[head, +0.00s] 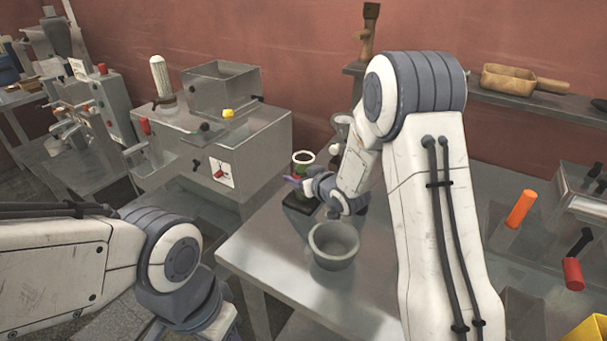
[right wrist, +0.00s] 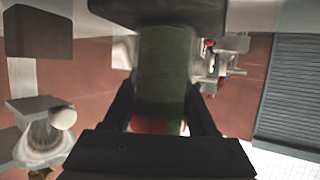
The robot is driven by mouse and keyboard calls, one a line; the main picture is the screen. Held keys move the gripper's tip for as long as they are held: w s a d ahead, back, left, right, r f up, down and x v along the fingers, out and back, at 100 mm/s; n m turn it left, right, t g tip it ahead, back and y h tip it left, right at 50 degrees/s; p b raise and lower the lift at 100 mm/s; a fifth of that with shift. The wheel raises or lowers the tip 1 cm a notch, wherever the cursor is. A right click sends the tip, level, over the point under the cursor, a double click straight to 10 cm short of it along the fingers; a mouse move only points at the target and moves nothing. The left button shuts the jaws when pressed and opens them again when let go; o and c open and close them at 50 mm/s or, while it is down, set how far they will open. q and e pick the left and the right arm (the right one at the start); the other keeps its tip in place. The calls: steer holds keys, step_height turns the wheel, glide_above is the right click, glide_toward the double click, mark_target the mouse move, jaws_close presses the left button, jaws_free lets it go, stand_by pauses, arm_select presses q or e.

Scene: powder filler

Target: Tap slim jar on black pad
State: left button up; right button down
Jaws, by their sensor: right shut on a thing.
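The slim jar is dark green with a pale rim and a dark open top (head: 303,157). It stands upright near the table's far left edge. My right gripper (head: 302,184) is shut around it, with a finger on each side in the right wrist view (right wrist: 165,100). There the green jar wall (right wrist: 165,65) runs between the fingers. The black pad (head: 297,203) lies directly below the jar, partly hidden by the gripper. I cannot tell whether the jar's base touches it. My left arm is at the lower left, its fingertips out of frame.
A grey bowl (head: 333,246) stands on the steel table (head: 270,245) just in front of my right gripper. A metal machine (head: 225,140) stands to the left. A shelf (head: 515,99) with a wooden scoop (head: 510,80) is behind. Orange-handled (head: 521,209) equipment is at right.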

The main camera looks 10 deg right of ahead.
steer(key=shift+r+p, duration=1.15)
steer(key=shift+r, duration=0.35)
steer(key=shift+f, duration=0.2)
steer(key=shift+f+b, duration=1.5)
steer(key=shift+r, duration=0.15)
steer(key=shift+r, duration=0.1)
steer(key=shift+r+p, duration=1.3)
steer(key=shift+r, duration=0.1)
